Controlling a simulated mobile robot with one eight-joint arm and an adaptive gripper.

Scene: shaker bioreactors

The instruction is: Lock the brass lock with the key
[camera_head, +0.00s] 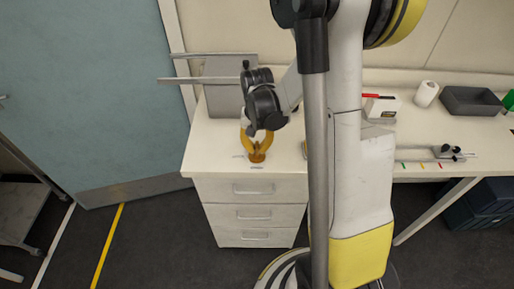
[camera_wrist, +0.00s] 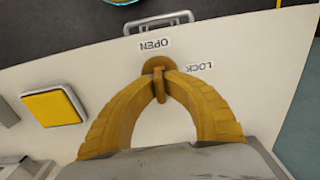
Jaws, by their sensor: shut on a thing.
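The brass lock (camera_wrist: 158,64) is a round brass-coloured disc on the white worktop. In the head view the brass lock (camera_head: 257,157) sits near the worktop's front edge. The word OPEN is printed beside its front side, and LOCK to its right in the wrist view. The key (camera_wrist: 160,86) is a narrow brass-coloured piece standing at the lock, its long side in line with OPEN. My gripper (camera_wrist: 161,78) has two curved yellow fingers, their tips shut on the key. My gripper (camera_head: 256,147) points down over the lock. The key's lower part is hidden.
A white drawer unit (camera_head: 251,190) is under the worktop. A grey box (camera_head: 222,88) stands behind my gripper. A yellow square in a metal frame (camera_wrist: 48,106) is left of the lock in the wrist view. A grey tray (camera_head: 471,101) lies far right.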

